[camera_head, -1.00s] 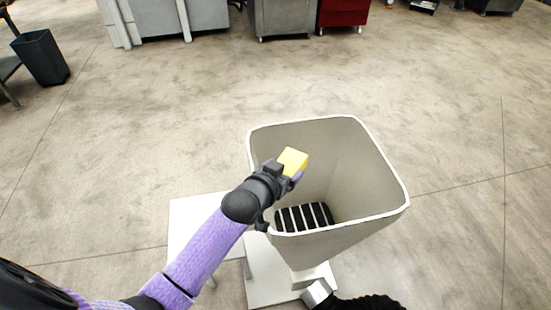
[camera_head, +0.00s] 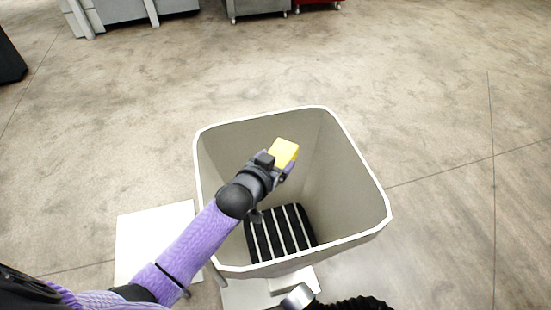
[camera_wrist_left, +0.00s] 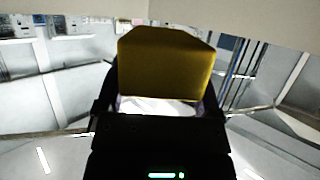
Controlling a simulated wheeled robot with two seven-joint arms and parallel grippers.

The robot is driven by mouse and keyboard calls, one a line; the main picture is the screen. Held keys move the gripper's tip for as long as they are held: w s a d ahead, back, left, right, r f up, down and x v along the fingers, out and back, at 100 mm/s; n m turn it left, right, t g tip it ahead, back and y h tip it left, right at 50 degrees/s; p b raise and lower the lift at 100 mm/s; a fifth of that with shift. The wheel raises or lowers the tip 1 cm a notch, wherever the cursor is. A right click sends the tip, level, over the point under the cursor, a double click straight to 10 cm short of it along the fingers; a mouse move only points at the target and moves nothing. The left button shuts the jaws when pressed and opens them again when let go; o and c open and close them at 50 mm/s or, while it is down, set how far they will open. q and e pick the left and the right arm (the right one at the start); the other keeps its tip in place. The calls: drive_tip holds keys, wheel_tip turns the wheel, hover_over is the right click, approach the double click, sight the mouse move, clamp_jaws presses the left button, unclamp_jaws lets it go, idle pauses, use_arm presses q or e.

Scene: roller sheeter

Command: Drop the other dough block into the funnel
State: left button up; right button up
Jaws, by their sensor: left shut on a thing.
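A yellow dough block (camera_head: 283,153) is held in my left gripper (camera_head: 276,164), over the open mouth of the funnel. In the left wrist view the block (camera_wrist_left: 168,62) fills the middle, between the fingers (camera_wrist_left: 158,100), which are shut on it. The funnel (camera_head: 345,180) is a large pale grey hopper with a white rim. Black slats with light stripes (camera_head: 281,232) show at its bottom. No other dough block shows. My right gripper is not clearly seen.
A white flat surface (camera_head: 150,238) stands left of the funnel, below my left arm. Open concrete floor (camera_head: 450,120) lies around. Grey cabinets (camera_head: 258,8) and a red one stand far back. A dark bin (camera_head: 8,62) is at the left edge.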

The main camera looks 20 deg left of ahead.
use_arm(q)
drive_tip(key=o, duration=1.3)
drive_tip(key=shift+c, duration=0.2)
drive_tip(key=p+v, duration=0.4)
drive_tip(key=v, duration=0.5)
drive_tip(key=shift+s+a+r, duration=0.15)
drive_tip(key=shift+s+a, duration=0.05)
drive_tip(key=shift+s, duration=0.15)
